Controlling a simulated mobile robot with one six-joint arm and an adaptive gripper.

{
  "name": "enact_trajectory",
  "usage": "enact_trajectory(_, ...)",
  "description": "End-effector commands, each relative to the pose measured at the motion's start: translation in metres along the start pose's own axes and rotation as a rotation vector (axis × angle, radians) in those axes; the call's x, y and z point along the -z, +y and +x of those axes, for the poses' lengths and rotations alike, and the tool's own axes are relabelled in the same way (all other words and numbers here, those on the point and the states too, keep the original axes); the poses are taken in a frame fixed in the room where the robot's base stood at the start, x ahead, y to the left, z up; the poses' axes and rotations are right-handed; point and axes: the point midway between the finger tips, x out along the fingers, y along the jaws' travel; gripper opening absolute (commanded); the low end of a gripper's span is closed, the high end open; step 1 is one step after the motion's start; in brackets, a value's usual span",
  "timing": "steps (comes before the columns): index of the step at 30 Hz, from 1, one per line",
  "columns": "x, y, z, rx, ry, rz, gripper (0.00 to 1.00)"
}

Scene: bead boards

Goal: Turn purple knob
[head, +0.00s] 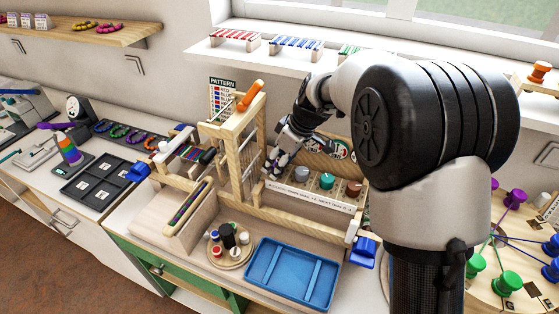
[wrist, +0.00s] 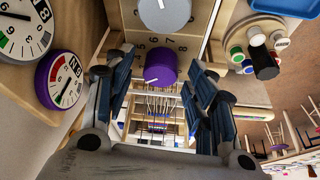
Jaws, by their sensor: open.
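The purple knob (wrist: 161,67) shows in the wrist view, a round cap with a white pointer line, on a wooden panel with printed numbers. In the head view it is hidden, apparently behind my gripper (head: 274,166). My gripper is open, with one finger on each side of the knob in the wrist view. I cannot tell whether a finger touches it. In the head view my gripper is at the left end of the knob row, beside the grey knob (head: 302,174).
A green knob (head: 327,181) and a brown knob (head: 354,188) continue the row to the right. A wooden frame with an orange handle (head: 249,96) stands close on the left. Round dials (wrist: 61,79) are on the board behind. A blue tray (head: 293,273) lies in front.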

Motion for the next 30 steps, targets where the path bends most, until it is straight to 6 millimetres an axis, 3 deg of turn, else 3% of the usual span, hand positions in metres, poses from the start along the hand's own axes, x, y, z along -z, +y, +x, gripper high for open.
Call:
enact_trajectory(4,0.000,0.000,-0.003,-0.001,0.001,0.000,0.51)
enact_trajectory(8,0.001,0.001,-0.019,-0.003,0.002,-0.001,0.51)
enact_trajectory(21,0.000,0.001,-0.104,-0.002,0.001,-0.001,0.51)
enact_trajectory(30,0.000,0.000,-0.121,0.000,0.000,0.000,0.51)
